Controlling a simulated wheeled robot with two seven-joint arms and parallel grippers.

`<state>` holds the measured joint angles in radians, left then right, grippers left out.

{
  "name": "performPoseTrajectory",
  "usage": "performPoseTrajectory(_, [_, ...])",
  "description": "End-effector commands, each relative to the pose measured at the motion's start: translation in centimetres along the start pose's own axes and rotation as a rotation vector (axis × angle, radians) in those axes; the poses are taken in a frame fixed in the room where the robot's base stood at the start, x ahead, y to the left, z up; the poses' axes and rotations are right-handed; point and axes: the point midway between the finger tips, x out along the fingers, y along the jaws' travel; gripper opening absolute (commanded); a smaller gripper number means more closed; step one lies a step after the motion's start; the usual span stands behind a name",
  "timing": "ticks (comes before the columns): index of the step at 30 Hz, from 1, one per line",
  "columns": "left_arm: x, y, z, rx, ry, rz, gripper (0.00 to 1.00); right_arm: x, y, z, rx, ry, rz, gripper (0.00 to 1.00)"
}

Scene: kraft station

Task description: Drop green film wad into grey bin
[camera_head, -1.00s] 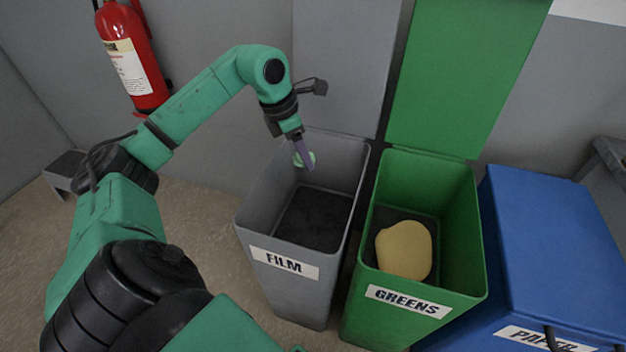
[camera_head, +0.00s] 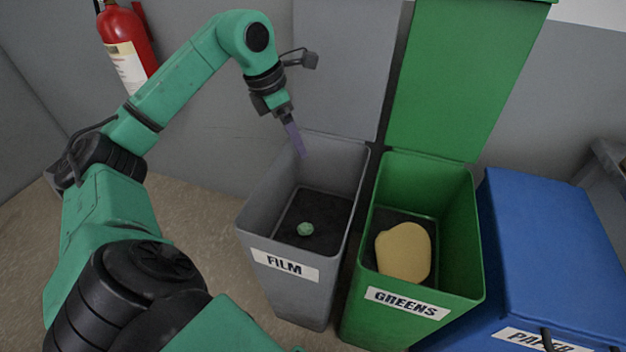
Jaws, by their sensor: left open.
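The green film wad (camera_head: 305,229) lies on the dark floor inside the grey bin (camera_head: 288,292), which is labelled FILM and has its lid up. My left gripper (camera_head: 299,147) is above the back left rim of the grey bin, pointing down. It is open and empty, well apart from the wad. My right gripper is not in view.
A green bin (camera_head: 408,302) labelled GREENS stands open to the right with a yellow lump (camera_head: 403,252) inside. A blue bin (camera_head: 560,250) with its lid shut stands further right. A red fire extinguisher (camera_head: 125,45) hangs on the wall at left.

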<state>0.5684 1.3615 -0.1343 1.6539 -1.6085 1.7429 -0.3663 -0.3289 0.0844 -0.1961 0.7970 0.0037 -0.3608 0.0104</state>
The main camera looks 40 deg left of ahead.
Motion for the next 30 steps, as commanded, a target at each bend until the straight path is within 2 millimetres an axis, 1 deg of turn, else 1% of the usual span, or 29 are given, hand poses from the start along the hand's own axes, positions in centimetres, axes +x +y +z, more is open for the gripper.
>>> performPoseTrajectory(1, [-2.1,0.1,0.2,-0.001,-0.003,0.004,0.94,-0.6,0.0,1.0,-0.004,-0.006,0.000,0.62])
performPoseTrajectory(3, [-4.2,0.1,0.2,-0.001,-0.003,0.003,0.94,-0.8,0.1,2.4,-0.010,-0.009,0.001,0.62])
performPoseTrajectory(5, [-5.6,0.1,0.2,-0.001,-0.002,0.002,0.94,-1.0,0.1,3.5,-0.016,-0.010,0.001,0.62])
performPoseTrajectory(6, [-6.4,0.0,0.2,0.000,-0.002,0.001,0.94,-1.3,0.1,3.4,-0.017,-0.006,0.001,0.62])
performPoseTrajectory(9, [-7.6,0.0,0.1,0.000,-0.001,0.000,0.94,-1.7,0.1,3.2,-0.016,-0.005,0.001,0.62])
performPoseTrajectory(12, [-7.9,0.0,0.0,0.000,0.001,-0.001,0.94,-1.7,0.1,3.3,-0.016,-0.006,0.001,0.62])
performPoseTrajectory(26, [-7.8,0.0,0.0,0.000,0.001,-0.001,0.94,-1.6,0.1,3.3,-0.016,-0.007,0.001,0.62])
performPoseTrajectory(28, [-8.2,0.0,0.1,0.000,0.001,-0.001,0.94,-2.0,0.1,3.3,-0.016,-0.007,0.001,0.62])
performPoseTrajectory(29, [-8.6,0.0,0.3,0.000,0.000,-0.001,0.94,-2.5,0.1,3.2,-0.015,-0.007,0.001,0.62])
performPoseTrajectory(30, [-9.4,0.0,0.5,0.000,0.000,-0.001,0.94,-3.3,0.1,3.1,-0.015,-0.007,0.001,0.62])
